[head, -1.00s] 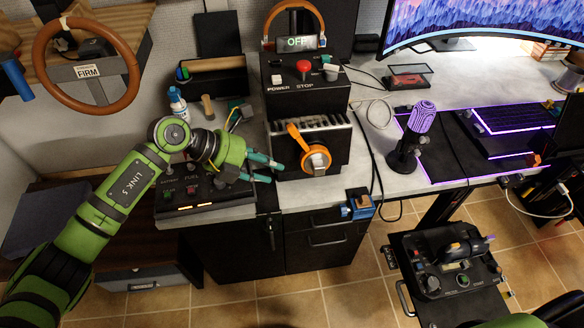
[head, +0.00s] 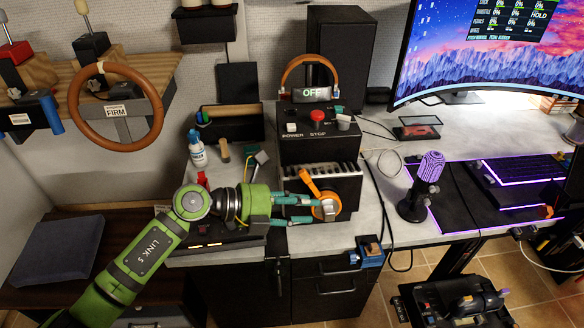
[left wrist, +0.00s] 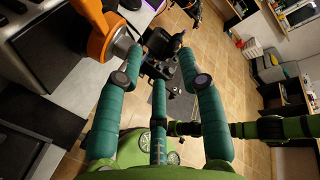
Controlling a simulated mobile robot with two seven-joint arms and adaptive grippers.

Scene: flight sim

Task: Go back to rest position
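My left gripper (head: 306,209) is green with teal fingers. It reaches in from the left at the front of the black control tower (head: 309,153). Its fingers are spread and nothing is between them, as the left wrist view (left wrist: 160,62) shows. The orange lever (head: 309,185) with its silver knob (head: 328,207) is right at the fingertips in the head view. In the left wrist view the orange lever (left wrist: 97,38) lies beside the left finger; I cannot tell whether they touch. My right gripper is not visible.
A small display (head: 311,95) reads OFF above a red stop button (head: 317,117). A steering wheel (head: 151,134) is at the left. A purple microphone (head: 430,166) and a keyboard (head: 525,170) stand right of the tower. A blue device (head: 370,252) sits at the desk's front edge.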

